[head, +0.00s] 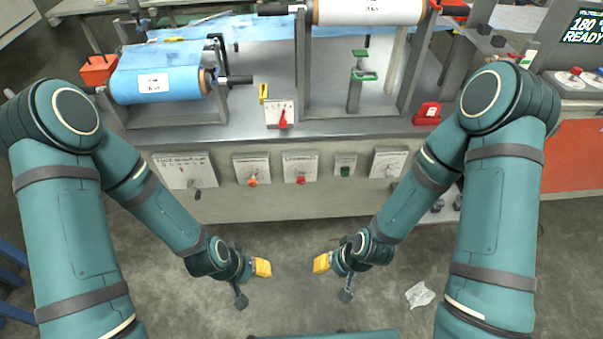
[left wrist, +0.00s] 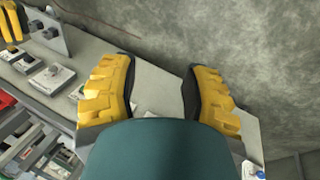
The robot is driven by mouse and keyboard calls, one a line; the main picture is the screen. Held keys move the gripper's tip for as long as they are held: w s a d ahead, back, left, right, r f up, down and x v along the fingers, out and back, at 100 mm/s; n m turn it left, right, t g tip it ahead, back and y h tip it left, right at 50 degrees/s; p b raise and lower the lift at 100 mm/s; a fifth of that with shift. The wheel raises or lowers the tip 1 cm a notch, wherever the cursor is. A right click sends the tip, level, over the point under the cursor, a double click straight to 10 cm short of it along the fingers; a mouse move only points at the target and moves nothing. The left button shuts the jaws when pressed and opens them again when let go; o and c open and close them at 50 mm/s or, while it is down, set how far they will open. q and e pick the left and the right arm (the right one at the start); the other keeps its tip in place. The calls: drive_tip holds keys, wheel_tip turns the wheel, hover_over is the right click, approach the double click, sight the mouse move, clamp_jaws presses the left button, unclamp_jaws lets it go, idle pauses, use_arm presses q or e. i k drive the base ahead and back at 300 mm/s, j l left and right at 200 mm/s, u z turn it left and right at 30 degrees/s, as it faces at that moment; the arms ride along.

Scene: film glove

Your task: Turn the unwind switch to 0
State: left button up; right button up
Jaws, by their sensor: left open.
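The machine's front face carries a row of control plates with labels too small to read, so I cannot tell which is the unwind switch. The leftmost plate (head: 185,170) has a dark knob (head: 197,194) near its lower edge. To its right are an orange knob (head: 253,181), a red knob (head: 301,179), a green button (head: 346,171) and another dial plate (head: 388,163). My left gripper (head: 262,267) hangs below and in front of the row, touching nothing; its open, empty yellow fingers also show in the left wrist view (left wrist: 160,92). My right gripper (head: 322,263) hangs opposite; its finger gap is unclear.
A plate with a red lever (head: 283,116) stands on the machine's top edge. A blue film roll (head: 155,83) and a white roll (head: 368,11) sit above. Crumpled film (head: 420,294) lies on the floor at right. The space before the panel is free.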

sight(300, 180)
drive_tip(key=i+l, duration=0.95)
drive_tip(key=l, duration=0.15)
drive_tip(key=i+j+u, duration=0.05)
